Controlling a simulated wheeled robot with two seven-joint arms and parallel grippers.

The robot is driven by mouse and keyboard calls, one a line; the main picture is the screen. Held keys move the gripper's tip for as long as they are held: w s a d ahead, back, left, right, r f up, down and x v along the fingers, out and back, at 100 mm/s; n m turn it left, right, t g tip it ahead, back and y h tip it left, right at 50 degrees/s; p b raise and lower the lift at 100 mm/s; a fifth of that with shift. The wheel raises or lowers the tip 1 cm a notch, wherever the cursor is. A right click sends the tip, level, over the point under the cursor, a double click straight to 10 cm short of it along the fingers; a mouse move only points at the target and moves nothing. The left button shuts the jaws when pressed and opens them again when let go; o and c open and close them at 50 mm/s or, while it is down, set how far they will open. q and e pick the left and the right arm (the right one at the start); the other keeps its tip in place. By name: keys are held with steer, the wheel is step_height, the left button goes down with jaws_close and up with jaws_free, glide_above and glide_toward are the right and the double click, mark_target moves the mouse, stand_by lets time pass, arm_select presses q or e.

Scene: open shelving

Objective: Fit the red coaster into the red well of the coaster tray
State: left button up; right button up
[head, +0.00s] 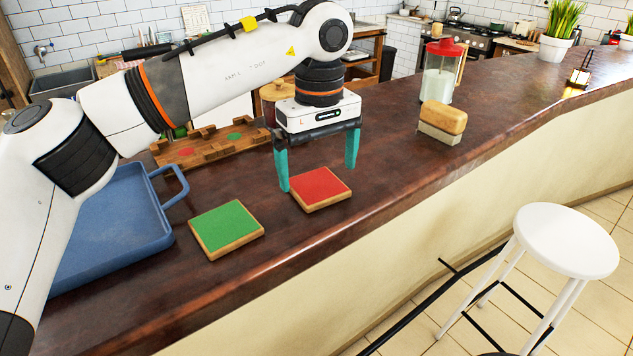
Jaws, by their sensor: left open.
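The red coaster (320,188), a square with a wooden rim, lies flat on the dark counter. My left gripper (318,178) is open above it, pointing down, with its teal fingers spread. The left finger comes down by the coaster's left edge; the right finger is above and behind its right side. I cannot tell whether either touches it. The wooden coaster tray (215,157) is on the counter behind, to the left, partly hidden by my left arm. It shows a red well (186,152) and a green well (234,137). My right gripper is not in view.
A green coaster (226,228) lies to the left of the red one. A blue tray (115,232) with a raised handle is at the left. A sponge-like block (441,122) and a red-lidded jar (440,75) stand to the right. The counter's front edge is close.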

mark_target(320, 188)
arm_select(q)
step_height(320, 188, down, 2)
steer(key=shift+d+f+p, duration=0.1)
steer(key=shift+d+p, duration=0.05)
steer(key=shift+p, duration=0.15)
steer(key=shift+f, duration=0.45)
steer(key=c, duration=1)
steer(key=shift+r, duration=0.1)
